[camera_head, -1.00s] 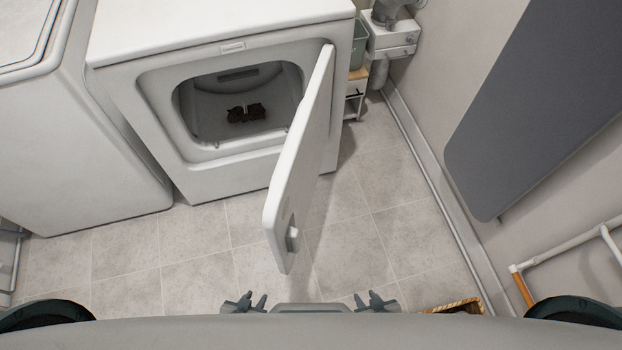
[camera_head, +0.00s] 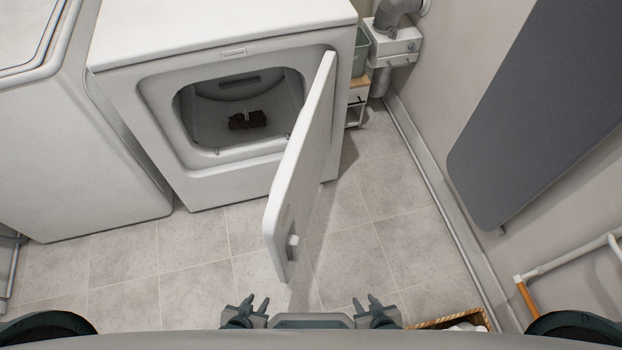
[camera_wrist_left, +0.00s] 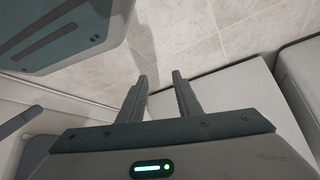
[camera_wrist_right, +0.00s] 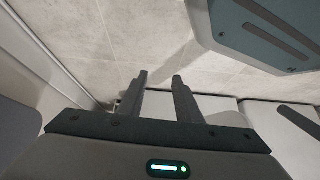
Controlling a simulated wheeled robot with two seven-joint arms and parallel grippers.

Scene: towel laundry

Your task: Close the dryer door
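The white dryer (camera_head: 240,195) stands ahead, and its door (camera_head: 310,150) is swung wide open to the right, with a small latch (camera_head: 293,241) near its free edge. A dark brown item (camera_head: 247,120) lies inside the drum. My left gripper (camera_head: 255,305) is open and empty at the bottom of the head view, below the door's free edge. My right gripper (camera_head: 366,303) is open and empty to the right of it. Both are apart from the door. The left wrist view (camera_wrist_left: 160,82) and right wrist view (camera_wrist_right: 160,80) show spread fingers with nothing between them.
Another white appliance (camera_head: 90,150) stands left of the dryer. A small shelf (camera_head: 357,98) and a vent pipe (camera_head: 394,14) are to its right. A grey board (camera_head: 545,110) leans at the right wall. A wicker basket (camera_head: 425,322) sits at bottom right. The tiled floor (camera_head: 180,255) ahead is clear.

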